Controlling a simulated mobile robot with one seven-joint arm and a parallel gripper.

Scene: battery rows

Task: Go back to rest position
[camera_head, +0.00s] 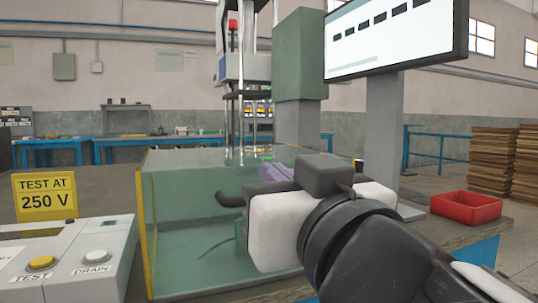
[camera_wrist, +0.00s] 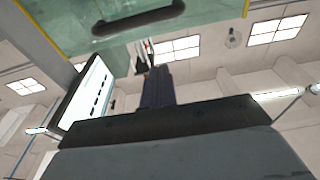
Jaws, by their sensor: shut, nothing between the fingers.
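My gripper (camera_wrist: 156,78) shows in the wrist view as dark fingers together beyond a broad dark body, with nothing seen between them. In the head view my white and black wrist reaches in from the lower right, in front of a glass-walled tank (camera_head: 147,225) with a yellow edge. The wrist hides part of the tank, and the fingertips cannot be made out there. A purple item (camera_head: 276,172) shows just behind the wrist; I cannot tell what it is. The wrist camera looks upward past the tank to the ceiling and windows.
A control box (camera_head: 70,262) with TEST and DRAIN buttons stands at the lower left by a yellow 250 V sign (camera_head: 45,196). A screen (camera_head: 395,38) on a grey post (camera_head: 384,130) rises behind my arm. A red tray (camera_head: 466,207) sits on the bench at right.

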